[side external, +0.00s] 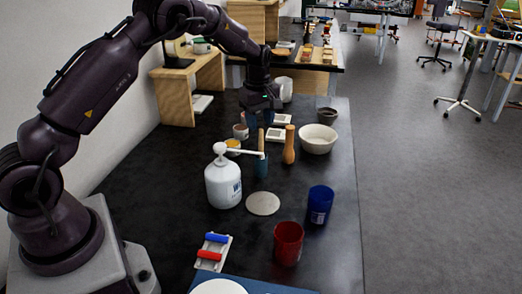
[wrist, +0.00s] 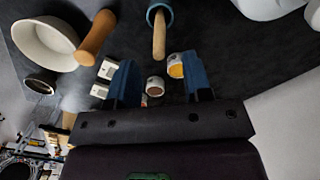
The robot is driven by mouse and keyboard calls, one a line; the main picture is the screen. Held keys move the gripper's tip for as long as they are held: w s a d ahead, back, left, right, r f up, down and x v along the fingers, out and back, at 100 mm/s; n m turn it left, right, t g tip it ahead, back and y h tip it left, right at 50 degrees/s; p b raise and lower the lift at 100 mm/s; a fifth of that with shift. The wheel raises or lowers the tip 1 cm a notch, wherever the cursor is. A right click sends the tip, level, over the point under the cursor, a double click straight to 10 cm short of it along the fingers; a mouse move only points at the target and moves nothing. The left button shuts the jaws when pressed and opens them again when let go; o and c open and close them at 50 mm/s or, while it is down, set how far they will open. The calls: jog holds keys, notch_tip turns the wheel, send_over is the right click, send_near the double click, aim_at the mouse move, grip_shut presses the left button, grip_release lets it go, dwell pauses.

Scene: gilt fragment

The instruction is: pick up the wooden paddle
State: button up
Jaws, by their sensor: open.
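A pale wooden stick, which looks like the wooden paddle (side external: 261,140), stands upright in a small blue-teal cup (side external: 262,168); only its upper part shows. In the wrist view the paddle (wrist: 159,38) rises from the blue cup (wrist: 151,14) at top centre. My gripper (side external: 261,118) is beyond and above the paddle, pointing down. In the wrist view its two blue fingers (wrist: 160,80) are spread apart with nothing held between them. The paddle's tip is apart from the fingers.
A brown wooden turned piece (side external: 289,146) stands right of the paddle, with a white bowl (side external: 318,139) behind it. A white pump bottle (side external: 223,185) stands in front-left, its spout reaching close to the paddle. Small cups stand behind. A blue cup (side external: 319,205) and red cup (side external: 288,243) are nearer.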

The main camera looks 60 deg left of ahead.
aim_at(261, 140)
jog(key=f, duration=0.6)
jog(key=shift+d+f, duration=0.2)
jog(key=shift+f, duration=0.15)
grip_shut()
